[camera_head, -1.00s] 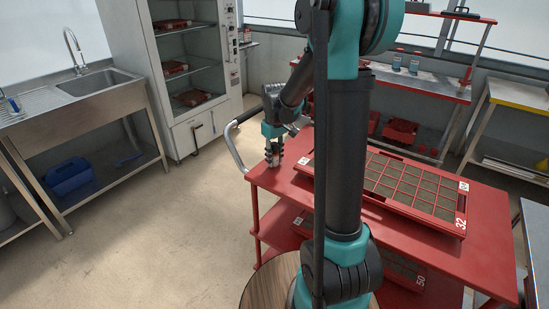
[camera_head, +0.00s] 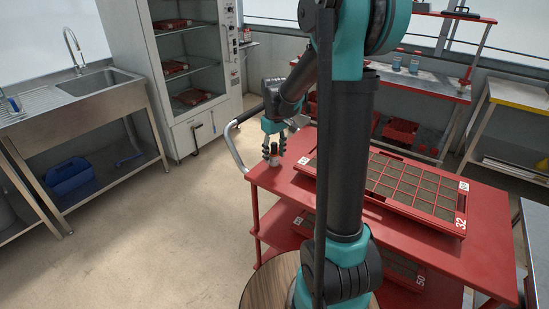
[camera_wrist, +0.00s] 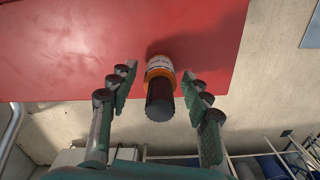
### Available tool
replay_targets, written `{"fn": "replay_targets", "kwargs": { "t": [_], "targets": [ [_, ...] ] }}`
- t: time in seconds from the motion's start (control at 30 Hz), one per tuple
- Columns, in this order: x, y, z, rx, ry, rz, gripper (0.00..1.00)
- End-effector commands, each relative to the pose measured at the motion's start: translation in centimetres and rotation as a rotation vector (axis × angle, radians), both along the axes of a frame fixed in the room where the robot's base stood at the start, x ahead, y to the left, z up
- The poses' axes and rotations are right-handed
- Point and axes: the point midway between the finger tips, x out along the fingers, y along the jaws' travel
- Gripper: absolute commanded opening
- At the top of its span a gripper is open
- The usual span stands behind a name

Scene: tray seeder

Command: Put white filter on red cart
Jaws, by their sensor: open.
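The white filter (camera_wrist: 160,70) is a small cylinder with a white label band, an orange ring and a black top. In the wrist view it stands near the edge of the red cart (camera_wrist: 60,50). The head view also shows the filter (camera_head: 275,158) upright on the near-left corner of the red cart's top (camera_head: 285,182). My gripper (camera_head: 275,148) is open just above it, with its fingers spread to either side. In the wrist view my gripper (camera_wrist: 158,80) has a visible gap between each finger and the filter.
A red seed tray (camera_head: 440,230) marked 32 lies on the cart to the right of the filter. The cart's grey handle (camera_head: 236,150) curves up at its left. A sink table (camera_head: 100,105) and a glass-front cabinet (camera_head: 163,110) stand beyond open floor.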

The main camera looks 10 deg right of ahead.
Motion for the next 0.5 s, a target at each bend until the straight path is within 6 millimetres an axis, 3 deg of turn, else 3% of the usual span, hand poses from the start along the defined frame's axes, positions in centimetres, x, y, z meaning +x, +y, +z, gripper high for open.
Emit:
{"fn": "replay_targets", "kwargs": {
  "t": [0.3, 0.5],
  "targets": [
    [0.0, 0.0, 6.3, 0.000, 0.000, 0.000, 0.49],
    [0.0, 0.0, 9.2, 0.000, 0.000, 0.000, 0.49]
  ]
}}
